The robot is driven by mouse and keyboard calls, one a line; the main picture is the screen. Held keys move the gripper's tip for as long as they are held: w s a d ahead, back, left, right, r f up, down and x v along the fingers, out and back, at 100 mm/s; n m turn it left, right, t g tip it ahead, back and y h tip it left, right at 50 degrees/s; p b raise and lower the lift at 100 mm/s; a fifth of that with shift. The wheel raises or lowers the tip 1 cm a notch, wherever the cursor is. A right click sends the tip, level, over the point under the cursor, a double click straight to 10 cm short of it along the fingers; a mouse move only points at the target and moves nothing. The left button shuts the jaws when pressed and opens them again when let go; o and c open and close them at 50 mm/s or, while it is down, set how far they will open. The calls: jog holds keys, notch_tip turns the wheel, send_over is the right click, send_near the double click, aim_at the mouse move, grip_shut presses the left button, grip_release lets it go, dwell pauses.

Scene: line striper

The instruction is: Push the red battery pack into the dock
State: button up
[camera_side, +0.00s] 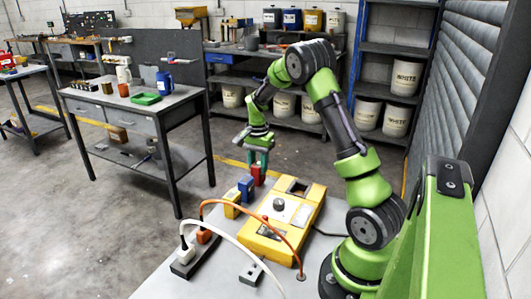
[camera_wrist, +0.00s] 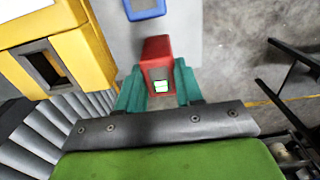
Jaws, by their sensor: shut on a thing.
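The red battery pack (camera_side: 258,174) is at the far edge of the grey table, behind the blue block. My gripper (camera_side: 258,160) is above it with its teal fingers shut on it. In the wrist view, the red pack (camera_wrist: 156,50) sits between the fingertips (camera_wrist: 158,88), with a small white-green label facing the camera. The yellow machine (camera_side: 270,236) has a dark rectangular opening at its far end, which looks like the dock (camera_side: 298,187). It shows empty in the wrist view (camera_wrist: 42,66), left of the gripper. I cannot tell whether the pack touches the table.
A blue block (camera_side: 246,187) and a yellow block (camera_side: 232,204) stand in a row left of the machine. An orange cable (camera_side: 262,218) and a white cable (camera_side: 240,243) arch over the near table.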

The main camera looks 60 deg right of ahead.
jog(key=shift+r, duration=0.4)
jog(key=shift+r, duration=1.75)
jog(key=shift+s+d+r, duration=0.25)
jog(key=shift+r, duration=0.35)
jog(key=shift+s+d+r, duration=0.2)
jog(key=shift+s+r, duration=0.05)
jog(key=shift+r, duration=0.35)
jog(key=s+a+r, duration=0.1)
jog(key=s+r, duration=0.1)
jog(key=s, duration=0.5)
jog(key=s+a+r, duration=0.2)
jog(key=s, duration=0.5)
jog(key=shift+f, duration=2.65)
jog(key=shift+f, duration=2.1)
jog(key=o, duration=1.1)
